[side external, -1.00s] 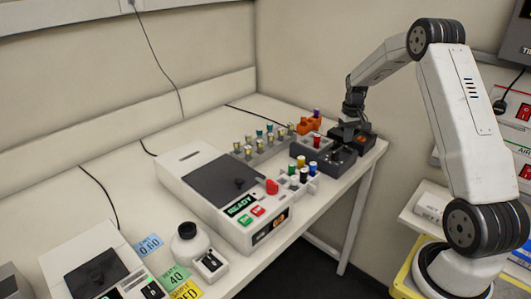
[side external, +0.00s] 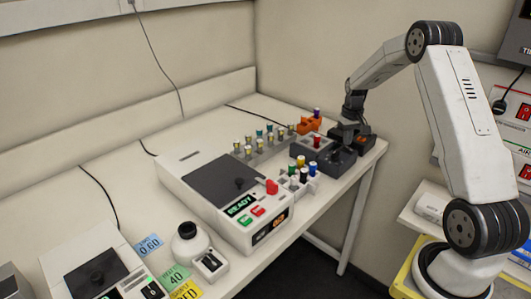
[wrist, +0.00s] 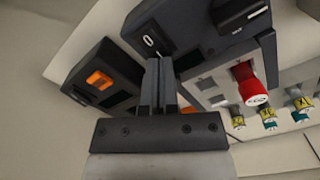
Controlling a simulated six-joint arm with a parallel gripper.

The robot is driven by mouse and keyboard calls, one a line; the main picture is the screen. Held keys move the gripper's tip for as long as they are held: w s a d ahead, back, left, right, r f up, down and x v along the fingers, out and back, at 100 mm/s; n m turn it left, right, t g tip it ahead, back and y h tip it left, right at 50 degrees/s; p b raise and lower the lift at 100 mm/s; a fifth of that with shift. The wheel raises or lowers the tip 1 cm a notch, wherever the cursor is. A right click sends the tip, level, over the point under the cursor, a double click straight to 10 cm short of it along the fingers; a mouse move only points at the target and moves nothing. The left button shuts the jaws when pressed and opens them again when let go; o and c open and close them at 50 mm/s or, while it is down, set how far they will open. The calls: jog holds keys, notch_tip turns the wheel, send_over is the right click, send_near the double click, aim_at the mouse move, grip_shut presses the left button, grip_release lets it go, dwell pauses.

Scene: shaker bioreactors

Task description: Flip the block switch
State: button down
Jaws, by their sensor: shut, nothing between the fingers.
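My gripper (side external: 343,141) is over the dark box at the far right end of the bench. In the wrist view my gripper (wrist: 159,62) is shut and empty, its fingertips touching or very near the dark front panel (wrist: 192,42) of the block unit. A black switch with a white 0 mark (wrist: 152,42) shows right by the fingertips; the fingers partly cover it. The unit's grey block (wrist: 213,78) has square wells and a red-capped vial (wrist: 249,86). That vial also shows in the side view (side external: 315,139).
A second dark box with an orange rocker switch (wrist: 100,80) stands close beside the fingers. An orange rack (side external: 308,125), a white rack of coloured-cap vials (side external: 300,179) and a large white machine (side external: 212,190) stand nearby. The bench's front edge is close.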

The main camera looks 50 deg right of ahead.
jog(key=shift+f, duration=0.7)
dwell(0.6)
jog(key=shift+r, duration=3.6)
jog(key=s+a+n+t, duration=0.1)
jog(key=s+a+n, duration=0.1)
jog(key=a, duration=1.1)
jog(key=s+a+n+t, duration=0.1)
jog(key=s+a+n, duration=0.15)
jog(key=a, duration=1.15)
jog(key=s+a+f+n, duration=0.1)
jog(key=s+a+f, duration=0.1)
jog(key=s+a, duration=0.5)
jog(key=shift+s+t, duration=0.3)
jog(key=shift+w, duration=0.1)
